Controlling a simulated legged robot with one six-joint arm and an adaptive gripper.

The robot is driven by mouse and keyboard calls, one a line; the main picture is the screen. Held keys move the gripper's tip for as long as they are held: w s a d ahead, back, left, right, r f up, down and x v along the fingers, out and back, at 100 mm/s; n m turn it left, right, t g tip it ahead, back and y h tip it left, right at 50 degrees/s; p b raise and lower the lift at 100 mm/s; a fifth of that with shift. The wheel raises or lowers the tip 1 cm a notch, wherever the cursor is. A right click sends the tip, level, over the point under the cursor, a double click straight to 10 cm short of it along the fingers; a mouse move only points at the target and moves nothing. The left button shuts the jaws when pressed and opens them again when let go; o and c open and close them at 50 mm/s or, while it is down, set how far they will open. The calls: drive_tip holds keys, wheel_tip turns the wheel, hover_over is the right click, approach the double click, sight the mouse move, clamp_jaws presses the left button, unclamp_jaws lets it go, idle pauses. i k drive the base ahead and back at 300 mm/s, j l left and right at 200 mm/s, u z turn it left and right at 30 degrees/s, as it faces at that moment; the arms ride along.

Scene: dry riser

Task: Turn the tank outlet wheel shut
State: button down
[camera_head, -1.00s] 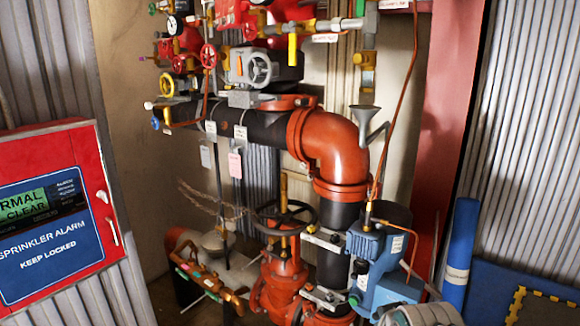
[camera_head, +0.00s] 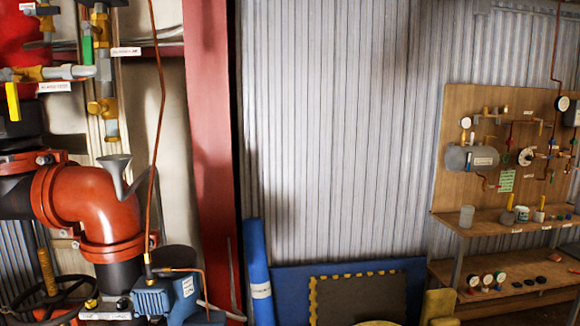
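No wheel in view carries a label I can read as tank outlet. A black handwheel (camera_head: 55,295) with a brass-coloured upright stem (camera_head: 47,272) is at the lower left, cut by the bottom edge. On a wooden board (camera_head: 455,105) at the right, a small grey horizontal tank (camera_head: 472,158) with a white label hangs among thin pipes, gauges and small coloured fittings. The fittings are too small to tell which, if any, is a wheel on its outlet. My gripper is not in view.
A thick orange-red pipe elbow (camera_head: 95,205) and a blue pump-like unit (camera_head: 168,297) fill the left. A red column (camera_head: 212,150), a blue roll (camera_head: 260,275) and leaning mats (camera_head: 360,300) stand along the corrugated wall. A wooden shelf (camera_head: 505,228) holds cups below the board.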

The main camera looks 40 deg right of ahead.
sight(503, 157)
drive_tip(key=z, duration=2.55)
drive_tip(key=i+l+z, duration=0.4)
drive_tip(key=l, duration=0.15)
drive_tip(key=i+l+z, duration=0.85)
drive_tip(key=i+u, duration=0.15)
drive_tip(key=i, duration=0.65)
drive_tip(key=i+l+u, duration=0.15)
drive_tip(key=i, duration=0.6)
drive_tip(key=i+u, duration=0.35)
drive_tip(key=i, duration=1.25)
drive_tip(key=j, duration=0.05)
